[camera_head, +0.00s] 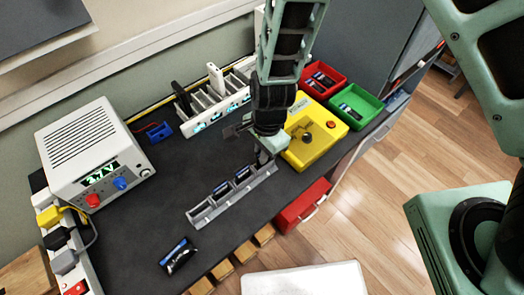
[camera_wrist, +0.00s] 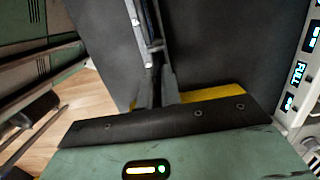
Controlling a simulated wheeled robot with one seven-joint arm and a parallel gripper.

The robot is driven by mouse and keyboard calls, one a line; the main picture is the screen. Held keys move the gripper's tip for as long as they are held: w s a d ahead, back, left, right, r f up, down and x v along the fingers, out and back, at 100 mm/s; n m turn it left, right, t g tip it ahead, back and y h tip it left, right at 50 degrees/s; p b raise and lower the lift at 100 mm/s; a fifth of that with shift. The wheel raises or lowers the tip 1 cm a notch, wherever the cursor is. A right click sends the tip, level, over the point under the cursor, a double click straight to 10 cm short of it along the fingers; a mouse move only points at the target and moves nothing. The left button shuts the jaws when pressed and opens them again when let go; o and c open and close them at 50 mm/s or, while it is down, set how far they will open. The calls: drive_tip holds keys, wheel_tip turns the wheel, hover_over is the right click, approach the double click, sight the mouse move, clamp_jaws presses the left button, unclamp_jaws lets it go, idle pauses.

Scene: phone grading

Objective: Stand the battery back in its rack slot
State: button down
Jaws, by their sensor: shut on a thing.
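The grey battery rack (camera_head: 205,216) lies across the dark bench top, with dark blue batteries (camera_head: 221,188) in some of its slots and bare slots towards its left end. My gripper (camera_head: 262,160) is down at the rack's right end, its fingers close together. It is shut on the battery, which the fingers and wrist hide almost wholly. In the wrist view my gripper (camera_wrist: 157,80) has its narrow fingers over the rack (camera_wrist: 146,25). I cannot tell from these views how deep the battery sits in a slot.
A loose black and blue pack (camera_head: 180,255) lies at the front of the bench. A yellow box (camera_head: 318,150), a red tray (camera_head: 338,76) and a green tray (camera_head: 367,101) stand right. A white charger rack (camera_head: 210,105) and a power supply (camera_head: 95,150) stand behind and left.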

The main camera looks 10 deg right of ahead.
drive_tip(key=shift+f+b, duration=0.35)
drive_tip(key=shift+f, duration=0.25)
drive_tip(key=shift+f, duration=0.2)
idle(0.4)
drive_tip(key=c, duration=1.5)
unclamp_jaws()
wheel_tip(320, 180, up, 17)
drive_tip(key=w+d, duration=0.1)
drive_tip(key=d, duration=0.1)
drive_tip(key=s+d+r+n, duration=0.2)
drive_tip(key=s+n, duration=0.2)
drive_tip(key=n, duration=0.2)
drive_tip(key=s+d+r+n, duration=0.3)
drive_tip(key=s+n, duration=0.2)
drive_tip(key=n, duration=0.1)
drive_tip(key=s+d+r+n, duration=0.3)
drive_tip(key=s+n, duration=0.2)
drive_tip(key=n, duration=0.1)
drive_tip(key=shift+s+r+n+t+h, duration=0.25)
drive_tip(key=shift+n+t+h, duration=0.05)
drive_tip(key=shift+n+t, duration=0.1)
